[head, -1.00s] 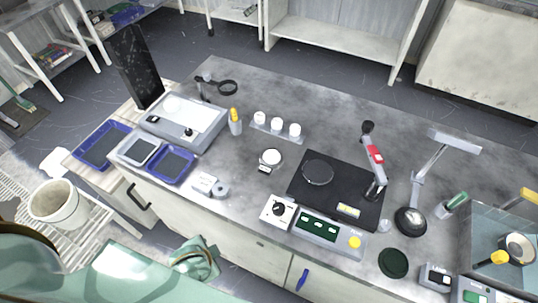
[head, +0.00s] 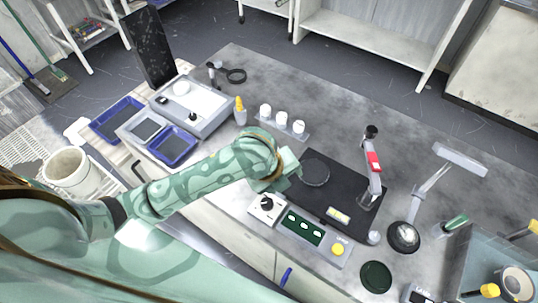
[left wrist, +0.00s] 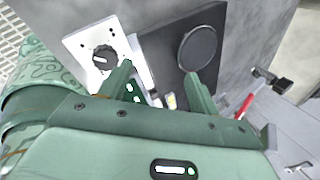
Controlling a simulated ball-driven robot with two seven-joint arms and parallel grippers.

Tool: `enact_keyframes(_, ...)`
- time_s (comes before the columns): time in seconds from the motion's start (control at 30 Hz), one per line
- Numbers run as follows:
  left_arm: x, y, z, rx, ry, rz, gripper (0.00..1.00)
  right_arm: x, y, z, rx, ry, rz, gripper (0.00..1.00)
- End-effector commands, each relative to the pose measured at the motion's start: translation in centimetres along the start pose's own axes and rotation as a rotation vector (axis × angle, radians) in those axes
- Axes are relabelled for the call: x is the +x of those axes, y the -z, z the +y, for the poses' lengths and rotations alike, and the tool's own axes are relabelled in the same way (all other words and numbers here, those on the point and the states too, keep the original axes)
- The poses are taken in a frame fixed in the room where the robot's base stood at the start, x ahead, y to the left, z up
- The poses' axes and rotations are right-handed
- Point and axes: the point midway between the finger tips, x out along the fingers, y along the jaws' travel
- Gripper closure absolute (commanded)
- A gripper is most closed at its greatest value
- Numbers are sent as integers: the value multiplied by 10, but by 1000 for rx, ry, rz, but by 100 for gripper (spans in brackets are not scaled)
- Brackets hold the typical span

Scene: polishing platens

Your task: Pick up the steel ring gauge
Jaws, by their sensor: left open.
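I cannot make out the steel ring gauge for certain in either view now. My left arm covers the bench spots where a round white-faced piece and a small grey block with a round end showed earlier. My left gripper (head: 292,168) is over the bench near the left edge of the black plate (head: 333,207). In the left wrist view its two fingers (left wrist: 158,72) are apart, with nothing seen held between them. Beyond them are a white knob box (left wrist: 103,55) and a dark round disc (left wrist: 197,48). My right gripper is not in view.
A green-topped panel (head: 318,243) with a yellow button stands at the bench front. A red-marked arm stand (head: 374,165) and a lamp (head: 405,236) rise to the right. White cups (head: 282,119) stand behind my arm.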

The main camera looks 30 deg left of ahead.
Motion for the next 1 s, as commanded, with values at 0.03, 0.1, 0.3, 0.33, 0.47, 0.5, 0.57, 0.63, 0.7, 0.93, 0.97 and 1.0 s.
enact_keyframes(0.03, 0, -9, -8, 118, -26, 8, 38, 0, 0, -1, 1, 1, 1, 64)
enact_keyframes(0.1, -2, -23, -16, 321, -83, 41, 38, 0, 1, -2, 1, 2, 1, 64)
enact_keyframes(0.3, -30, -93, -27, 834, -273, 162, 38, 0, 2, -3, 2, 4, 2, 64)
enact_keyframes(0.33, -36, -102, -27, 882, -292, 182, 38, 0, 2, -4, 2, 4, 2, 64)
enact_keyframes(0.47, -56, -130, -28, 1010, -337, 245, 38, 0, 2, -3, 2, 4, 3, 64)
enact_keyframes(0.5, -59, -134, -28, 1030, -343, 258, 38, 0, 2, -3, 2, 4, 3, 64)
enact_keyframes(0.57, -58, -137, -26, 1048, -348, 272, 38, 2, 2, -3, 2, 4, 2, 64)
enact_keyframes(0.63, -50, -137, -22, 1055, -349, 280, 38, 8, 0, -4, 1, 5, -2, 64)
enact_keyframes(0.7, -35, -136, -15, 1056, -350, 282, 38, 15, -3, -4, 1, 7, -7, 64)
enact_keyframes(0.93, 19, -132, 8, 1053, -348, 282, 38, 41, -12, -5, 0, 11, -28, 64)
enact_keyframes(0.97, 24, -131, 10, 1053, -348, 282, 38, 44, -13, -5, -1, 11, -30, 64)
enact_keyframes(1.0, 29, -131, 12, 1054, -348, 281, 38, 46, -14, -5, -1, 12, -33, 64)
